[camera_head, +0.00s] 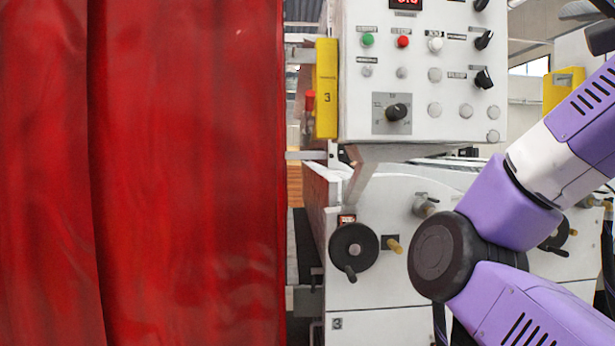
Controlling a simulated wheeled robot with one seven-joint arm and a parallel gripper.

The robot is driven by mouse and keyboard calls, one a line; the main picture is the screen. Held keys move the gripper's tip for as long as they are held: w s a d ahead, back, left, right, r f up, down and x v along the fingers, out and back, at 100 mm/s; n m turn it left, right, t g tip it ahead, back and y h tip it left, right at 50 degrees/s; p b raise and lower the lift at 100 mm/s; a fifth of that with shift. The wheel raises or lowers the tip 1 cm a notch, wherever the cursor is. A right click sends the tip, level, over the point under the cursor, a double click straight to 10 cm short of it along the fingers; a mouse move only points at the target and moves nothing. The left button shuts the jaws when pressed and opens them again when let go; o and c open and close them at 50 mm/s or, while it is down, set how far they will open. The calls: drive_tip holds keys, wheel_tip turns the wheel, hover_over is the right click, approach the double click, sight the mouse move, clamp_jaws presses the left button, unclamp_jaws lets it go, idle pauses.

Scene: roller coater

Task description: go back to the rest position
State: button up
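My purple and white arm reaches in from the right side of the head view, bent at a dark round joint. My gripper is outside the picture, so its fingers and anything in them are hidden. The roller coater's white control panel (437,80) stands upright at the top middle. It has a green button (367,40), a red button (403,41), a white button (435,44), several black knobs and a larger rotary switch (396,112). A red display (405,3) is cut off at the top edge.
A red curtain (190,180) fills the left side. Below, a black handwheel (354,248) sticks out of the white machine body (375,290). My arm's elbow overlaps the machine front at the right.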

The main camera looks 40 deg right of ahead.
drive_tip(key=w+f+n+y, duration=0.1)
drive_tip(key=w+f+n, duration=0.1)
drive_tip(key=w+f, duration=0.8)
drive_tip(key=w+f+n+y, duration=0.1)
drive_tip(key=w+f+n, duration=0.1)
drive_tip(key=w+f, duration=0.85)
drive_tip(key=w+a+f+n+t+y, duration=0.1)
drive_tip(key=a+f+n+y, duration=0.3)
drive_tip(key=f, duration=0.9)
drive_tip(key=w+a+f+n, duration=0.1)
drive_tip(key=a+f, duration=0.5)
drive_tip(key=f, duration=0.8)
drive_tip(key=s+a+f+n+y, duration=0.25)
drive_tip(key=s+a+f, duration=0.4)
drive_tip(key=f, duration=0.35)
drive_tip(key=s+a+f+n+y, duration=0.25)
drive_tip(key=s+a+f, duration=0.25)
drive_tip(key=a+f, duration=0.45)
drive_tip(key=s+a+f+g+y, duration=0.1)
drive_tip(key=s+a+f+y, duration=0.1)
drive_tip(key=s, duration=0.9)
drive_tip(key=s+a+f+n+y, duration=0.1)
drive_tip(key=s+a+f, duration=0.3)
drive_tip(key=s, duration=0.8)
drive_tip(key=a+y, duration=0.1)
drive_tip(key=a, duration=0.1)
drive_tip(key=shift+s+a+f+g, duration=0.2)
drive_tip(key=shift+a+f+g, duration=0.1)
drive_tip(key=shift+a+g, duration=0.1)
